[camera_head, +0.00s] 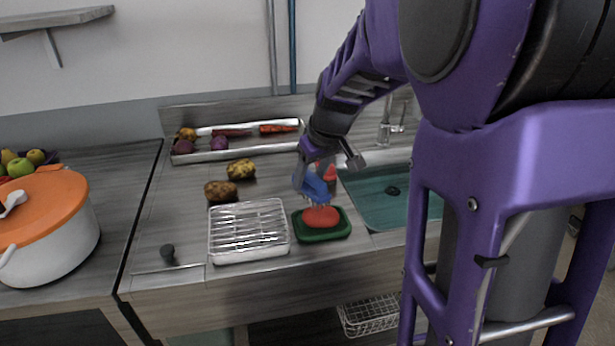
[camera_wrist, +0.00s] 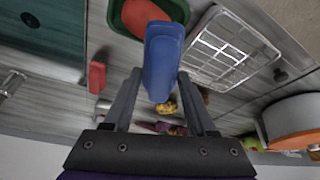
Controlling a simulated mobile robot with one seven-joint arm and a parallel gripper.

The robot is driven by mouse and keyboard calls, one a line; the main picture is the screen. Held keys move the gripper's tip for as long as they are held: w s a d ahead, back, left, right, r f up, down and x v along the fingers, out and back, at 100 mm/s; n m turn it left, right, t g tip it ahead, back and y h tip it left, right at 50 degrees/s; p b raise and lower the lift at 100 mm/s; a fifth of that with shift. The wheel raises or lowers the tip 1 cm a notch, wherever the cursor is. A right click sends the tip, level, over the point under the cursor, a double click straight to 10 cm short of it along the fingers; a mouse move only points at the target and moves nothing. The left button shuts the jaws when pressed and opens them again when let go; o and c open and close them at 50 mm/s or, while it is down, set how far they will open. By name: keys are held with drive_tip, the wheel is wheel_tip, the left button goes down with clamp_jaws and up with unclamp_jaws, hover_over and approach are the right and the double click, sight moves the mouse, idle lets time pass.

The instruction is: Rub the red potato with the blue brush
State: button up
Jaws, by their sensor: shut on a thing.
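The red potato (camera_head: 321,217) lies on a small green tray (camera_head: 322,235) near the counter's front edge. My gripper (camera_head: 314,180) is shut on the blue brush (camera_head: 316,190) and holds it right above the potato. In the wrist view the brush (camera_wrist: 163,62) sits between the two fingers and covers part of the red potato (camera_wrist: 140,14) and the green tray (camera_wrist: 178,10). The brush's lower side looks very close to the potato's top; I cannot tell if they touch.
A white wire rack tray (camera_head: 248,232) stands just left of the green tray. Two brown-yellow potatoes (camera_head: 221,191) lie behind it. A teal sink (camera_head: 392,195) is at the right. A long tray (camera_head: 236,150) of vegetables is at the back, and an orange-lidded pot (camera_head: 45,225) at the left.

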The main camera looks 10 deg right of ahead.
drive_tip(key=shift+r+p, duration=1.35)
drive_tip(key=shift+r, duration=0.8)
